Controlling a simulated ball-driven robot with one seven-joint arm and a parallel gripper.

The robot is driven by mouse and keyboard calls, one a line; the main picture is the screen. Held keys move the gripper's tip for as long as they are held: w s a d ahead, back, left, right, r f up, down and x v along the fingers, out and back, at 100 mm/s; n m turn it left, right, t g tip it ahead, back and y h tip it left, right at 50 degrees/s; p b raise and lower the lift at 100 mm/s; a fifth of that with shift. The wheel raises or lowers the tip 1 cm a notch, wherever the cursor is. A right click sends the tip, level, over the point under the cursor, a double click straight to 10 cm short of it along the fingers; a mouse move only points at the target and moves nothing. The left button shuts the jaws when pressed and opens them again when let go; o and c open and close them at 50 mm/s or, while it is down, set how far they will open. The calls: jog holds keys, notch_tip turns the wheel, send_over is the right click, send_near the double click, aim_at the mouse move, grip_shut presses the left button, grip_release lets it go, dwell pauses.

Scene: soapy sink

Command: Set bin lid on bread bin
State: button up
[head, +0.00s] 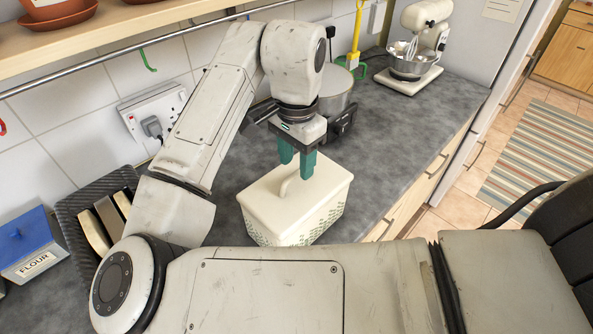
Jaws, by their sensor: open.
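The bread bin (312,226) is a cream box with a pattern of small holes in its side, standing on the grey worktop. The cream bin lid (322,184) lies on top of the bin and appears to cover its opening. A raised handle (291,183) stands up from the lid's middle. My gripper (297,174) points down with its green fingers open, just above the handle. The picture does not clearly show whether the fingers touch the handle. The bin's back left part is partly hidden by the lid.
A metal pot (338,92) is behind my gripper, and a stand mixer (412,66) is at the far right. The worktop (405,125) right of the bin is clear.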

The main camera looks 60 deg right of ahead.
aim_at(296, 171)
notch_tip(296, 171, up, 7)
jog(key=shift+f, duration=0.15)
dwell(0.8)
